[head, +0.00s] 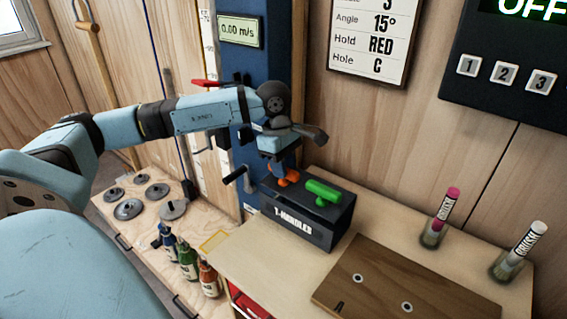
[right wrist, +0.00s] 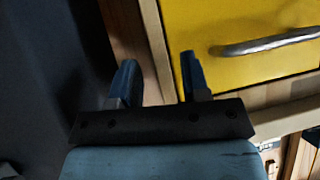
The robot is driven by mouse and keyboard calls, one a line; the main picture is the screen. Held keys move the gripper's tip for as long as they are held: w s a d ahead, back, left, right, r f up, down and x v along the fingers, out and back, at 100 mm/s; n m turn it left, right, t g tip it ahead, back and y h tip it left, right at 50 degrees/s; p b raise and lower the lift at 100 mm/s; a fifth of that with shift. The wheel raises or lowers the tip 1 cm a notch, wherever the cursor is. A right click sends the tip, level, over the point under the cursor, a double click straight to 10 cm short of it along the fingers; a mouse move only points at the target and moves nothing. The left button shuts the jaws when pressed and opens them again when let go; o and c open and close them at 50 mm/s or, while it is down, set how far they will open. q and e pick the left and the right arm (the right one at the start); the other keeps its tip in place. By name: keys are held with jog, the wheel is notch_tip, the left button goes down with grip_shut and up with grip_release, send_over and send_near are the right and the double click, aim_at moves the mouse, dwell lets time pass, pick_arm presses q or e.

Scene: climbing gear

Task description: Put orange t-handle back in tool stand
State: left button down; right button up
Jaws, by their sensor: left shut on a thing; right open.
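The black tool stand (head: 299,226), labelled T-HANDLES, stands on the light wooden bench top. A green t-handle (head: 323,188) sits upright in its top at the right. My left gripper (head: 286,168) points down over the left part of the stand and is shut on the orange t-handle (head: 289,178). The orange grip is low, close to the stand's top. Its shaft is hidden, so I cannot tell how deep it sits in the stand. My right gripper (right wrist: 159,64) is open and empty in the right wrist view, away from the stand.
A brown wooden board (head: 405,285) with holes lies in front right of the stand. Two brushes in holders, pink (head: 441,218) and white (head: 517,252), stand at the right. Bottles (head: 187,262) are at the lower left. A yellow drawer (right wrist: 245,35) is near my right gripper.

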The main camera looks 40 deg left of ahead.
pick_arm(q)
jog(key=c, duration=0.8)
grip_release()
jog(key=shift+c, duration=0.2)
jog(key=shift+r, duration=0.1)
notch_tip(320, 180, up, 14)
jog(key=a, duration=0.2)
jog(key=shift+s+f, duration=0.15)
jog(key=shift+f, duration=0.1)
jog(key=shift+a, duration=0.1)
